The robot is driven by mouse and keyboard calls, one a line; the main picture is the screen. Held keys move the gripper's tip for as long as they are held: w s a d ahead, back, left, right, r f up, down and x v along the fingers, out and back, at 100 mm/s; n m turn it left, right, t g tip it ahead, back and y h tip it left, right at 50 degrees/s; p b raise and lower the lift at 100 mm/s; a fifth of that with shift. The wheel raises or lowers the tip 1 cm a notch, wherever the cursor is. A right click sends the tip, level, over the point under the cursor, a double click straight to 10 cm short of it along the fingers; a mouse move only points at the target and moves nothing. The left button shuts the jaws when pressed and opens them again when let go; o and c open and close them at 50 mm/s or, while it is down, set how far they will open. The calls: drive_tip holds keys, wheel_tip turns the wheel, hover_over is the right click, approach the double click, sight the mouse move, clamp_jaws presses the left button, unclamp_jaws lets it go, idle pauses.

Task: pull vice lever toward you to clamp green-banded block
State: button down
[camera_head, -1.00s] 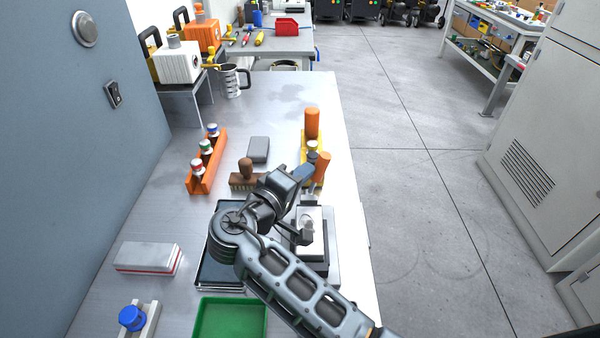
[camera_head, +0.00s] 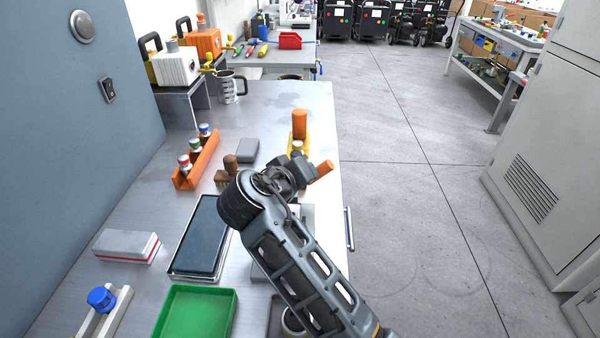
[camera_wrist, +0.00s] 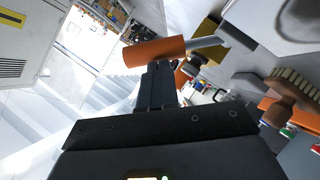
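The yellow vice (camera_head: 291,150) stands near the right edge of the bench, partly hidden behind my arm. An upright orange cylinder (camera_head: 300,124) rises at its far end. The orange lever handle (camera_head: 322,168) sticks out tilted to the right, just beyond my gripper (camera_head: 302,170). In the wrist view the orange handle (camera_wrist: 153,52) lies across the tips of my gripper (camera_wrist: 158,82), with its grey rod running right towards the yellow vice body. The fingers look close together, with the handle at their tips rather than visibly between them. I cannot make out a green-banded block.
A brown-handled brush (camera_head: 228,172), a grey block (camera_head: 247,150) and an orange rack of capped bottles (camera_head: 196,160) stand left of the vice. A dark tray (camera_head: 202,237), green tray (camera_head: 196,312) and red-striped white block (camera_head: 126,246) lie nearer. Open floor lies right of the bench.

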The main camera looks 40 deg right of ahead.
drive_tip(key=shift+s+d+f+m+t+y+b, duration=0.4)
drive_tip(key=shift+s+d+f+m+t+y, duration=0.15)
drive_tip(key=shift+s+d+m+y, duration=0.25)
drive_tip(key=shift+f, duration=0.1)
